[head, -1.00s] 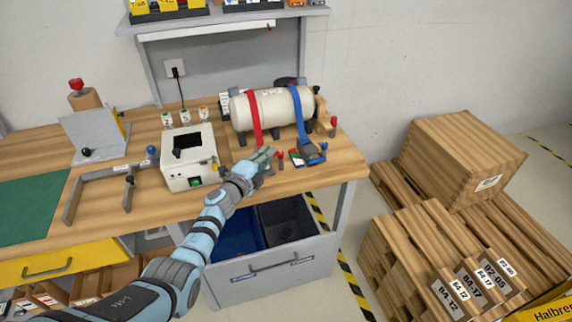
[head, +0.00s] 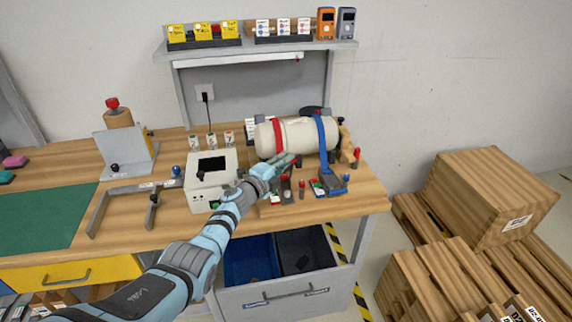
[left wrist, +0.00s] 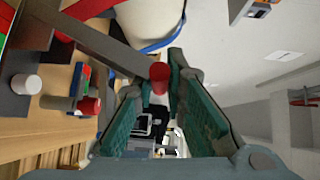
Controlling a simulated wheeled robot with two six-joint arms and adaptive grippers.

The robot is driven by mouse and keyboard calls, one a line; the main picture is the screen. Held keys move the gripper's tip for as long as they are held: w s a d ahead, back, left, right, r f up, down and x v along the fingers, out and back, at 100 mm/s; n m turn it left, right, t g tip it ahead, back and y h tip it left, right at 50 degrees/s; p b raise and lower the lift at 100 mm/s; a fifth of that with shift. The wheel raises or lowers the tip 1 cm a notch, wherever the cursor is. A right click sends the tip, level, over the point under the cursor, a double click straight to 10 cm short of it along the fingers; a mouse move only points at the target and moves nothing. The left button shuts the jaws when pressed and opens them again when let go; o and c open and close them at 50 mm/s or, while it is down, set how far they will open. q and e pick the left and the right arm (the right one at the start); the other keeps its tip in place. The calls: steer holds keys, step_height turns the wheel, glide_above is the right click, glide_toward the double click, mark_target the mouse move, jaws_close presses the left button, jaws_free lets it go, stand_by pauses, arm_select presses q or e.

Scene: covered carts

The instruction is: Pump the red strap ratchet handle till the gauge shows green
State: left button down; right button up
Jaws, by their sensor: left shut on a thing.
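The red strap (head: 278,140) runs over the cream tank (head: 300,138) down to its ratchet (head: 287,188) on the bench. My left gripper (head: 284,163) is over that ratchet and partly covers it. In the left wrist view, the red end of the handle (left wrist: 159,76) on a grey bar sits between the fingertips, and the gripper is shut on it. A small gauge block (head: 275,198) lies beside the ratchet; its reading is too small to tell. My right gripper is not in view.
A white box with a dark screen (head: 211,180) stands close on the left. An open drawer (head: 280,292) sticks out below the bench.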

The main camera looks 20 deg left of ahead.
arm_select(q)
steer(key=shift+a, duration=0.1)
steer(key=c, duration=1.9)
jaws_free()
steer(key=shift+f, duration=0.1)
steer(key=v, duration=1.2)
